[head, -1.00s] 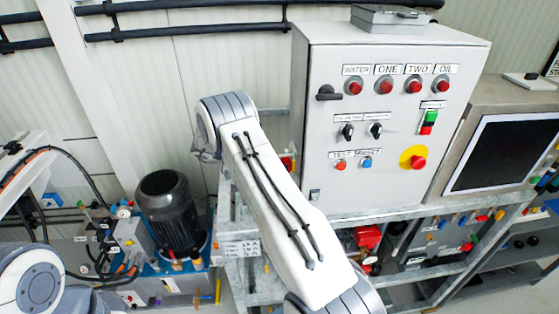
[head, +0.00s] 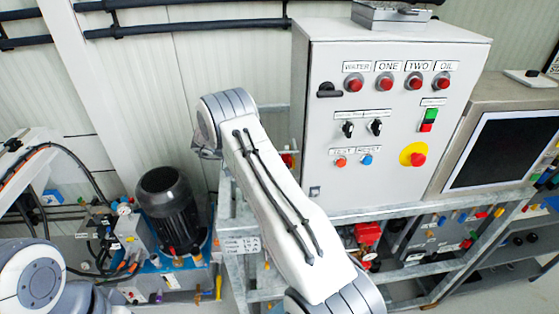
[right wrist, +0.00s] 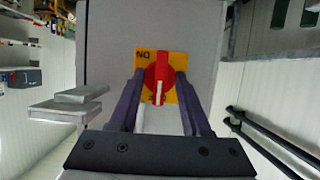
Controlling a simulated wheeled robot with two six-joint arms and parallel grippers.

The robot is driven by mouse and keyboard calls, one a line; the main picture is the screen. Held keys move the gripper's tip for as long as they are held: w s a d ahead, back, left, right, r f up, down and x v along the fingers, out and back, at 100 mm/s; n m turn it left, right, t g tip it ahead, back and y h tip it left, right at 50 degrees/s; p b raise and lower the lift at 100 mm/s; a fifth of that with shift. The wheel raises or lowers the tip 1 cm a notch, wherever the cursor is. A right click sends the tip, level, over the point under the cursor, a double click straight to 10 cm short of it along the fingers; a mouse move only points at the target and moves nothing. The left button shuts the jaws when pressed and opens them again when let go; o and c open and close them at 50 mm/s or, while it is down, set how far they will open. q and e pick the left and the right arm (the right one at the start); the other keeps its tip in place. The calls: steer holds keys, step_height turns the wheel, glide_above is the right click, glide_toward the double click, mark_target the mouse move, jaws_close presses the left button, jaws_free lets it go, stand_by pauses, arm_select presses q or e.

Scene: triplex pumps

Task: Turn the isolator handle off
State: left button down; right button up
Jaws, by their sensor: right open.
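The isolator handle (right wrist: 162,76) is red, with a white mark along its grip, on a yellow plate (right wrist: 144,60) lettered "NO" in the right wrist view. The grip lies up and down in that view. The plate is on a grey panel (right wrist: 105,40). My right gripper (right wrist: 161,73) is open, its two dark fingers on either side of the red handle. I cannot tell whether either finger touches it. In the head view my right arm hides its gripper. My left gripper is out of view; only part of the left arm shows.
The grey control cabinet (head: 385,185) with lamps, switches and a yellow-ringed red button (head: 417,159) stands right of my right arm. A screen (head: 502,150) is beyond it. A black motor (head: 168,205) and pump parts sit at lower left. A metal frame (head: 400,210) runs below the cabinet.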

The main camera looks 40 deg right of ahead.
steer(key=b+v, duration=0.4)
steer(key=v, duration=0.6)
steer(key=shift+a+b, duration=0.15)
steer(key=shift+b, duration=0.15)
steer(key=shift+w+r, duration=0.1)
steer(key=shift+r, duration=0.05)
